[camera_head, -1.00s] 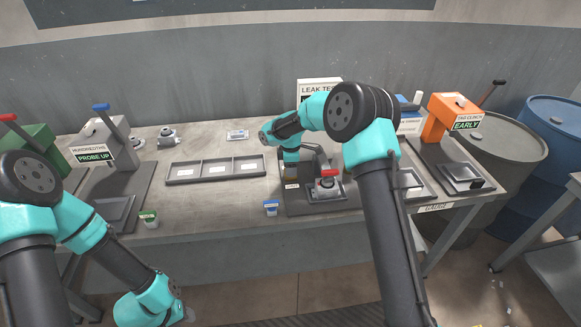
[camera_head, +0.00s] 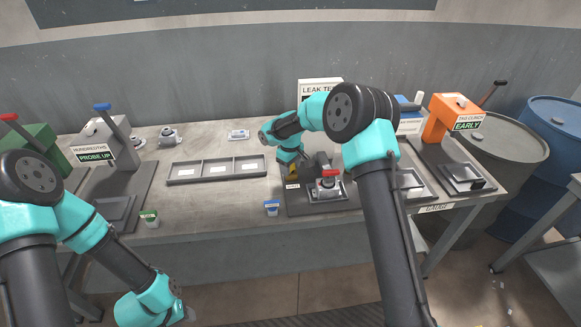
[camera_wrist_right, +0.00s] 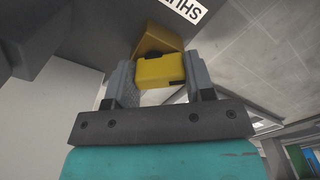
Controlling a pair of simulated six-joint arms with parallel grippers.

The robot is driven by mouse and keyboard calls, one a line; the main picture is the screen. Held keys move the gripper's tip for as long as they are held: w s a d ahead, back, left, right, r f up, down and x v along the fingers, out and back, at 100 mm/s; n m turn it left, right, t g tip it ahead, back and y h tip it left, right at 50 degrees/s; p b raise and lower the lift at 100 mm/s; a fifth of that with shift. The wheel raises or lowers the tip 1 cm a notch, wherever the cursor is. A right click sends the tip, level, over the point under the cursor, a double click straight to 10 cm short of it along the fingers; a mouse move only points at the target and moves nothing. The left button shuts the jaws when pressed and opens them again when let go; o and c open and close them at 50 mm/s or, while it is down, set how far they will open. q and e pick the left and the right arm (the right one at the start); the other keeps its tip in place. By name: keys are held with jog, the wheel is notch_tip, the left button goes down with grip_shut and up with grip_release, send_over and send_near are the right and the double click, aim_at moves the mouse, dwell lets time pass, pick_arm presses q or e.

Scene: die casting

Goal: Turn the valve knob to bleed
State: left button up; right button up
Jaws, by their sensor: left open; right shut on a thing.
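The yellow valve knob (camera_wrist_right: 160,72) sits between the two fingers of my right gripper (camera_wrist_right: 158,82) in the right wrist view, with a dark spot on it and a yellow wedge-shaped part behind. My right gripper is shut on this knob.
A red-handled clamp (camera_head: 328,183) stands right of the knob on the same base. A three-part tray (camera_head: 217,169) lies to the left. Small blue-topped (camera_head: 271,208) and green-topped (camera_head: 149,218) containers stand near the front edge. The orange press (camera_head: 452,113) is at right.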

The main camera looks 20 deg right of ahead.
jog(key=m, duration=0.7)
jog(key=shift+w, duration=0.2)
jog(key=m, duration=0.8)
jog(key=shift+w, duration=0.15)
jog(key=m, duration=0.5)
jog(key=shift+d+m, duration=0.15)
jog(key=shift+m, duration=0.25)
jog(key=m, duration=0.5)
jog(key=shift+d+r, duration=0.1)
jog(key=shift+m, duration=0.3)
jog(key=o, duration=0.9)
